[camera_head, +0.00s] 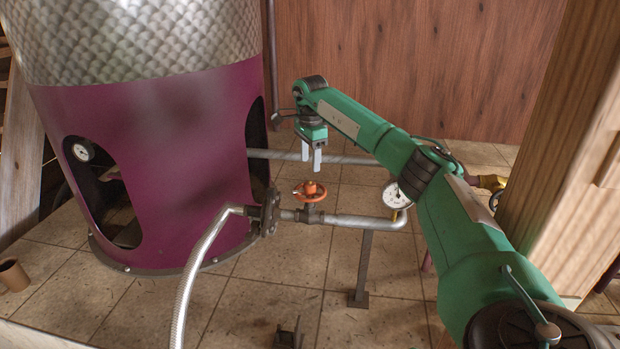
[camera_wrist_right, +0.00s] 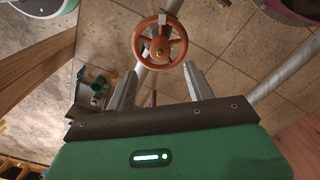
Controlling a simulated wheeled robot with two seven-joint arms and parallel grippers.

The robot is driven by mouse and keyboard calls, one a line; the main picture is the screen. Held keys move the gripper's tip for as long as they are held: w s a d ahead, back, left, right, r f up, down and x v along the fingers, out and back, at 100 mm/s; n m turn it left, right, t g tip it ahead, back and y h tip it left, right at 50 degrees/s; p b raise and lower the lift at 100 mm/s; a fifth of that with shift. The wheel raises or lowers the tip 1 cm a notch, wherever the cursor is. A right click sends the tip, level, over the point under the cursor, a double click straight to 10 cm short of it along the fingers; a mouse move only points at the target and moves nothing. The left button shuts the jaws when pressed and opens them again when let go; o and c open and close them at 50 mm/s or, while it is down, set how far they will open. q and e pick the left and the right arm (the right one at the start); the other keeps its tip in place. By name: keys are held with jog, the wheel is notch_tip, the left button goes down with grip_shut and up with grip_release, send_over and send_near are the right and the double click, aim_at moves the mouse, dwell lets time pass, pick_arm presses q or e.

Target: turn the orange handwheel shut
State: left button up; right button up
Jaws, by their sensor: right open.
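The orange handwheel (camera_head: 309,191) sits on a valve in the grey horizontal pipe (camera_head: 345,220), to the right of the purple still (camera_head: 165,165). In the right wrist view the handwheel (camera_wrist_right: 160,42) shows face on, with its spokes and hub, ahead of the fingertips. My right gripper (camera_head: 311,160) points down above the handwheel, apart from it. Its two pale fingers are open with nothing between them, as the right wrist view (camera_wrist_right: 160,85) also shows. My left gripper is not in view.
A round gauge (camera_head: 396,195) stands on the pipe near my right arm. A braided hose (camera_head: 190,275) runs down from the flange (camera_head: 268,212). Another pipe (camera_head: 345,158) passes behind the gripper. A wooden post (camera_head: 560,130) stands at the right. A brown cup (camera_head: 13,274) is at the far left.

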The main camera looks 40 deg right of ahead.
aim_at(310, 183)
notch_tip(310, 183, down, 8)
jog(key=shift+r+p, duration=0.1)
jog(key=shift+p, duration=0.85)
jog(key=c, duration=1)
